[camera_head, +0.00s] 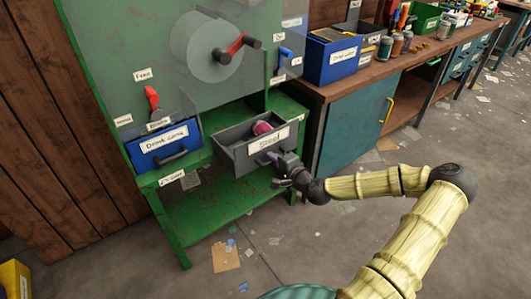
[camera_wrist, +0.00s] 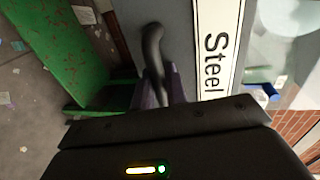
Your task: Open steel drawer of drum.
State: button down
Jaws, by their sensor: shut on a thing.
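The grey steel drawer (camera_head: 237,156), labelled "Steel", stands pulled out from the green drum machine (camera_head: 110,70). A pink-red rounded thing (camera_head: 262,128) lies inside it. My gripper (camera_head: 276,164) is at the drawer's front, below the label. In the wrist view my gripper (camera_wrist: 160,88) is shut on the drawer's dark curved handle (camera_wrist: 153,45), with the "Steel" label (camera_wrist: 216,50) beside it. The clear drum (camera_head: 200,45) with a red and black crank (camera_head: 232,48) is above the drawer.
A blue drawer (camera_head: 165,140) with a white label is to the left of the steel drawer. A red lever (camera_head: 152,98) sits above it. A wooden workbench (camera_head: 350,80) with a blue bin (camera_head: 330,60) and a teal cabinet (camera_head: 350,135) stands to the right. Scraps litter the floor.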

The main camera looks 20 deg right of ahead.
jog(key=shift+f+v, duration=0.2)
jog(key=shift+v, duration=0.85)
jog(key=shift+s, duration=0.1)
jog(key=c, duration=1.8)
grip_release()
jog(key=shift+o, duration=0.2)
jog(key=p+v, duration=0.6)
jog(key=v, duration=1.1)
